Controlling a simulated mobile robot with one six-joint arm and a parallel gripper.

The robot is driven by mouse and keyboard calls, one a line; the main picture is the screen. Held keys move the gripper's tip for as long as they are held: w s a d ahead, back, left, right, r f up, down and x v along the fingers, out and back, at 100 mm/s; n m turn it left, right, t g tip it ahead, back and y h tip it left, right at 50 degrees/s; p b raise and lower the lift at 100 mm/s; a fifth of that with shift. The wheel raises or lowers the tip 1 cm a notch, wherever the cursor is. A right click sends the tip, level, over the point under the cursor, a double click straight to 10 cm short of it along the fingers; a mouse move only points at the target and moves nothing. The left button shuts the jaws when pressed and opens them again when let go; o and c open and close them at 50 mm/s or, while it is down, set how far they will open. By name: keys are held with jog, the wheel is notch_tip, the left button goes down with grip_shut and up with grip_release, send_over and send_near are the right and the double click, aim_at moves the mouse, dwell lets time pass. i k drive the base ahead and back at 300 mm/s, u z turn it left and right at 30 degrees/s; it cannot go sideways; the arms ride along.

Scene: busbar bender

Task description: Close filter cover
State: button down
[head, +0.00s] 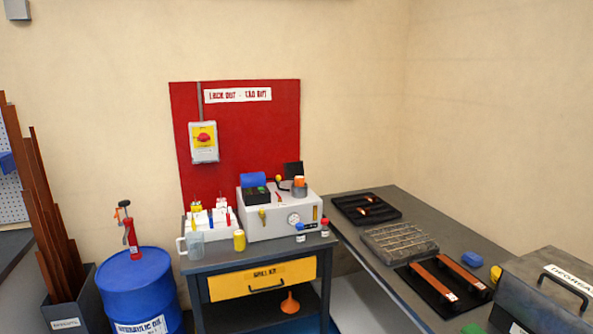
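A pale grey machine unit (270,217) with a round gauge (293,219) on its front stands on the dark cart. On its top right is a short grey cylinder (300,190) with an orange piece (299,181) standing up out of it. A dark square plate (293,169) stands raised behind the cylinder, apparently the filter cover in an open position; its hinge is too small to make out. My gripper is not in view.
A black box (257,196) with a blue flap is on the unit's left. A white rack (207,221), clear jug (194,245), yellow can (239,240) and small bottles (325,228) crowd the cart top. A blue drum (138,290) stands left; a workbench (375,240) with trays is right.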

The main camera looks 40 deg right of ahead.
aim_at(292, 169)
jog(key=u, duration=0.15)
jog(key=i, duration=0.9)
jog(key=z, duration=0.05)
